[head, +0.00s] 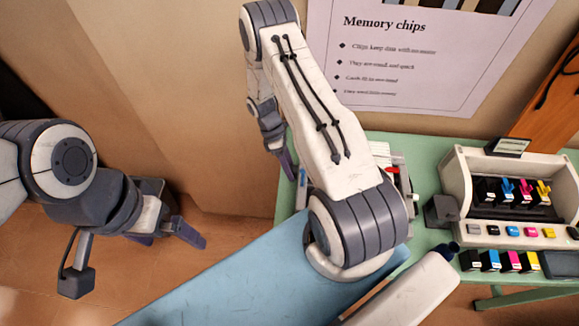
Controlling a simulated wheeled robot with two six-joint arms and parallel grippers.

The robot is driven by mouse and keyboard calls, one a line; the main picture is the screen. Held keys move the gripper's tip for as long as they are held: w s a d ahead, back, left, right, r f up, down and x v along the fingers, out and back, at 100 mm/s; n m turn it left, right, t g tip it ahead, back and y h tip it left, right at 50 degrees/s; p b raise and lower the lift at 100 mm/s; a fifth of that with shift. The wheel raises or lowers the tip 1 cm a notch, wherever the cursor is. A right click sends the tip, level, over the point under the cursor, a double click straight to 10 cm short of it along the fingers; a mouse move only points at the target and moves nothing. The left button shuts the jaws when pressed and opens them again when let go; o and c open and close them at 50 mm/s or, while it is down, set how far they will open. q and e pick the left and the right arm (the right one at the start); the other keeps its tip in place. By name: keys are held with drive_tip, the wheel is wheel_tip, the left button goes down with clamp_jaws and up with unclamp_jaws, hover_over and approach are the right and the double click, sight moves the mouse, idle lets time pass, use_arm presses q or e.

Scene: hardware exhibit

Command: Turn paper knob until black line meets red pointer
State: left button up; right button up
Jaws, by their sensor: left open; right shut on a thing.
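The paper knob, its black line and the red pointer cannot be made out. A white device with a red part (396,165) shows behind my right arm on the green table, mostly covered by the arm. My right gripper (288,168) points down at the table's left edge, on the left side of this device. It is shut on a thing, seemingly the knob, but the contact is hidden. My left gripper (168,240) is open and empty over the floor, to the left of the table and apart from it.
The green table (425,150) also holds a white printer (460,180) with several ink cartridges inside. More cartridges (500,261) stand in a row before it. A "Memory chips" poster (410,55) hangs on the wall behind. Floor at left is free.

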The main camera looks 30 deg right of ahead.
drive_tip(key=o, duration=1.4)
drive_tip(key=shift+b+v, duration=1.8)
drive_tip(key=shift+v, duration=3.5)
drive_tip(key=shift+s, duration=0.1)
drive_tip(key=p+x, duration=0.3)
drive_tip(key=x, duration=0.7)
drive_tip(key=shift+p, duration=0.4)
drive_tip(key=shift+s+f, duration=0.1)
drive_tip(key=shift+f, duration=0.15)
drive_tip(key=shift+t, duration=0.3)
